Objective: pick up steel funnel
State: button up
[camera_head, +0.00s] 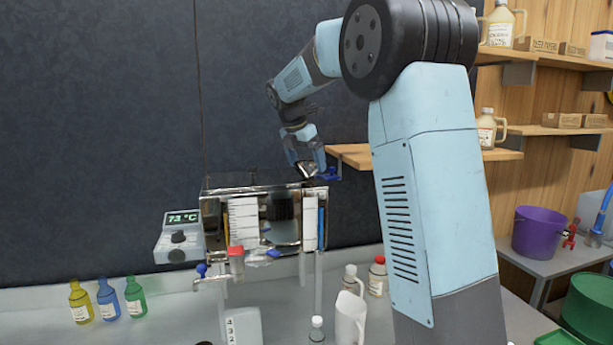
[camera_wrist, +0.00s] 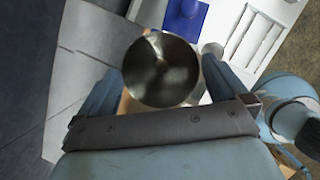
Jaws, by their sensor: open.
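The steel funnel (camera_wrist: 161,68) shows in the wrist view as a shiny round metal mouth with a dark inside. It lies between the two fingers of my gripper (camera_wrist: 168,72), which is open. In the head view my gripper (camera_head: 307,158) points down above the right end of the evaporator. A small shiny metal piece (camera_head: 305,170), likely the funnel, shows at its fingertips. I cannot tell whether the fingers touch it. The funnel's lower part is hidden.
The steel evaporator (camera_head: 283,222) stands below my gripper. A wooden shelf (camera_head: 353,156) is close on the right, with a blue item (camera_head: 328,174) at its left end. A temperature display (camera_head: 182,225) is left. Coloured bottles (camera_head: 108,299) and a white jug (camera_head: 349,318) stand on the bench.

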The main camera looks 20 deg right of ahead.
jog(key=shift+x, duration=1.2)
jog(key=shift+c, duration=0.3)
jog(key=c, duration=0.7)
jog(key=shift+r, duration=0.1)
